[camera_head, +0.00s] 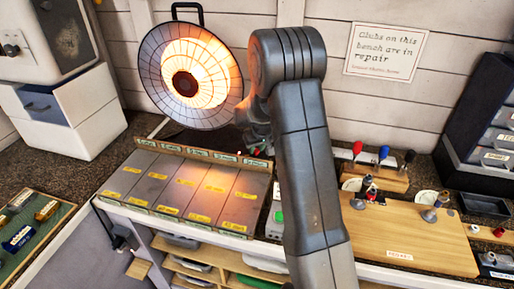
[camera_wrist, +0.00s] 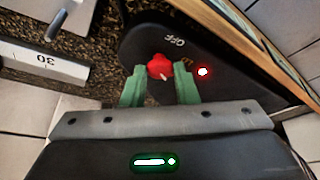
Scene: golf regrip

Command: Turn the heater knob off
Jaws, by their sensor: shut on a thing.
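The heater (camera_head: 190,82) stands against the back wall in the head view, its round grille glowing orange. In the wrist view its red knob (camera_wrist: 160,67) sits on a dark panel (camera_wrist: 140,42). A white "OFF" label is printed above the knob, and a red light (camera_wrist: 203,71) glows to its right. The knob's pale pointer mark faces down, away from "OFF". My gripper (camera_wrist: 160,74) has its two green fingers on either side of the knob and is shut on it. Another label is partly hidden by the right finger. My arm hides most of this spot in the head view.
A tray with several labelled compartments (camera_head: 158,187) lies below the heater. A wooden board (camera_head: 415,240) with small parts is to the right, and dark bins (camera_head: 490,135) stand behind it.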

